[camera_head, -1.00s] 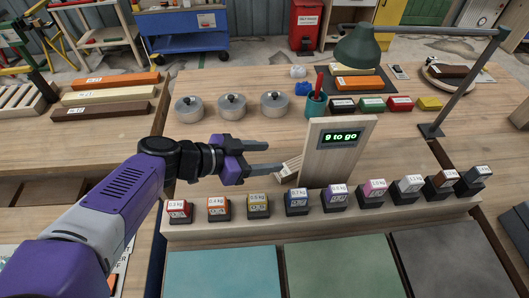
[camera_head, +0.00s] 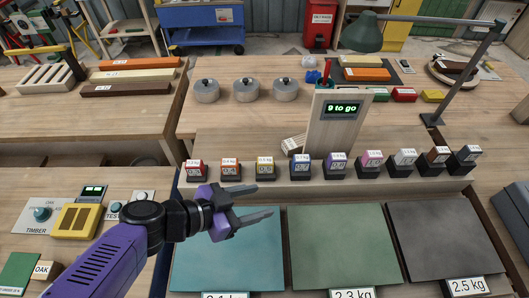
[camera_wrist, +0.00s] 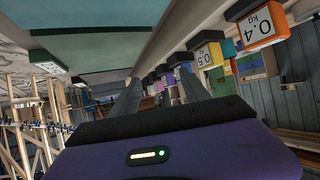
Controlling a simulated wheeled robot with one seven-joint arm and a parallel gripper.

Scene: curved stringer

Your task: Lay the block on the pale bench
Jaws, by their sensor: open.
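My gripper (camera_head: 262,201) is open and empty, its two fingers apart above the teal mat (camera_head: 195,270), in front of the row of weights. In the wrist view its fingers (camera_wrist: 160,92) show open with nothing between them. A pale wooden block (camera_head: 293,145) with a label lies behind the row, beside the display board, and is partly hidden. A small block marked OAK (camera_head: 44,270) sits at the lower left. I cannot tell which one the task means. A pale wood bench top (camera_head: 225,118) spreads behind the row; another (camera_head: 40,125) stands at the left.
Several labelled weights (camera_head: 264,168) stand along a wooden ledge. A board reading "9 to go" (camera_head: 335,125) rises behind them. Green (camera_head: 340,245) and dark grey (camera_head: 445,240) mats lie right of the teal one. Pots (camera_head: 245,90) and a lamp (camera_head: 362,33) stand farther back.

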